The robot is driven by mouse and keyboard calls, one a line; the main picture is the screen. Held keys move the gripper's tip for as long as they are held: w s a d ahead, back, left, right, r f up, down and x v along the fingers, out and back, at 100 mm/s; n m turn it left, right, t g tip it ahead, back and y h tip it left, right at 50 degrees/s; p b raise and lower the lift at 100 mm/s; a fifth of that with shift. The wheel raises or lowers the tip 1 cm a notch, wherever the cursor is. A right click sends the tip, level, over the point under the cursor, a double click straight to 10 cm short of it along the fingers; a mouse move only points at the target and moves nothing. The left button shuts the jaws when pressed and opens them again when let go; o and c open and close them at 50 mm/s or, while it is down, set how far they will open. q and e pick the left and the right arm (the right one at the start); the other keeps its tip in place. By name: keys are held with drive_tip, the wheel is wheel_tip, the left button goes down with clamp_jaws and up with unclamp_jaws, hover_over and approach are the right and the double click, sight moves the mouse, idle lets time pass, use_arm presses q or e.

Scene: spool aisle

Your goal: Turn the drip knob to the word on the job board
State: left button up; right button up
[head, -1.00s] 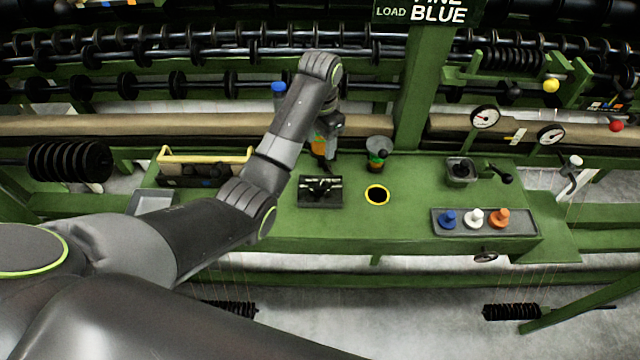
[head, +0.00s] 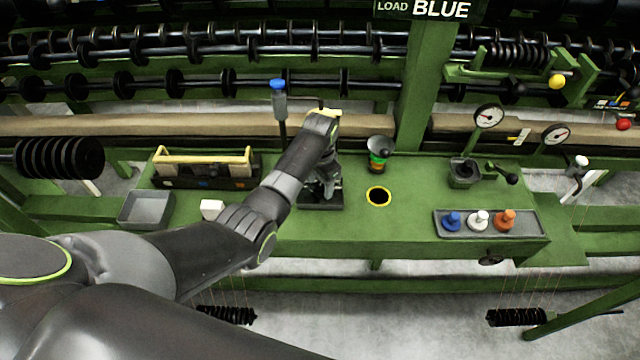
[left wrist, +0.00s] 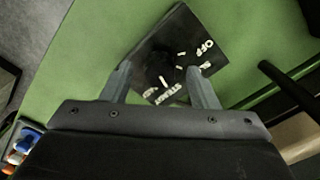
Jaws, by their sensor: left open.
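The job board (head: 425,9) is cut off by the top edge of the head view; its visible line reads "LOAD BLUE". In the left wrist view, the black dial plate (left wrist: 178,30) carries white words; "OFF" is readable, others are tilted or partly covered. The dark drip knob (left wrist: 158,68) is at its middle, hard to make out against the plate. My left gripper (left wrist: 158,70) is open, with one fingertip on each side of the knob in the picture; contact cannot be told. In the head view my left gripper (head: 326,188) hides most of the plate. My right gripper is not in view.
On the green bench are a yellow-handled box (head: 200,182), a grey tray (head: 146,209), a white block (head: 211,209), a yellow-ringed hole (head: 379,196), a cup with coloured bands (head: 379,155), and a tray (head: 480,234) of blue, white and orange pegs. A blue-topped post (head: 279,100) stands behind my arm.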

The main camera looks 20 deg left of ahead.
use_arm(q)
drive_tip(key=shift+f, duration=0.45)
drive_tip(key=c, duration=1)
